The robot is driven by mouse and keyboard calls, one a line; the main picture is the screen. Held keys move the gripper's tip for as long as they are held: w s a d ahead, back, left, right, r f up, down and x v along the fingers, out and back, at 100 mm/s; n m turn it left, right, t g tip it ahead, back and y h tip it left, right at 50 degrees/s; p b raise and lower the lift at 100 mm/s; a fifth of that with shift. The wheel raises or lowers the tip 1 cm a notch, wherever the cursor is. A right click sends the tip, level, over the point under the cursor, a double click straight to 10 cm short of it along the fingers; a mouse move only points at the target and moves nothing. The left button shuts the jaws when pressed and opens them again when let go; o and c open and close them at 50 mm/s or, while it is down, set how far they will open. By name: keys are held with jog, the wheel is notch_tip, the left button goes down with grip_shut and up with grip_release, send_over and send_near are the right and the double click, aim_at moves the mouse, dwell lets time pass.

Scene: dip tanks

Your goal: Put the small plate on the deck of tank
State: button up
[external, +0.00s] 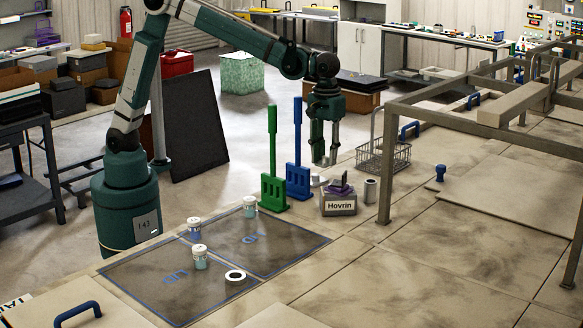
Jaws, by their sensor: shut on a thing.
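My gripper (325,162) hangs pointing down above the tank deck (318,262), behind the box marked Hovrin (339,206) in the picture. Its fingers are shut on a small, thin greyish thing at their tips. It is too small to tell for sure whether this is the small plate. The held thing appears above the deck, near the blue paddle (297,178). The Hovrin box holds a purple item and a dark flat piece (341,187). The deck is wide, stained and beige, with outlined dark areas at the lower left.
A green paddle (272,160), a wire basket (383,157) and a grey cylinder (370,190) surround the gripper. A metal frame (386,165) rises at right. The front middle deck is clear.

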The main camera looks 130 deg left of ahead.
jog(key=s+a, duration=0.3)
jog(key=a, duration=0.4)
jog(key=s+a, duration=0.4)
jog(key=a, duration=0.3)
send_over(334, 174)
notch_tip(334, 174, down, 4)
jog(key=shift+s+a+f+n, duration=0.1)
jog(key=shift+a+f+n, duration=0.15)
jog(key=shift+f+n, duration=0.2)
jog(key=shift+f, duration=0.1)
jog(key=shift+f, duration=2.9)
jog(key=shift+f, duration=2.05)
jog(key=shift+f, duration=0.15)
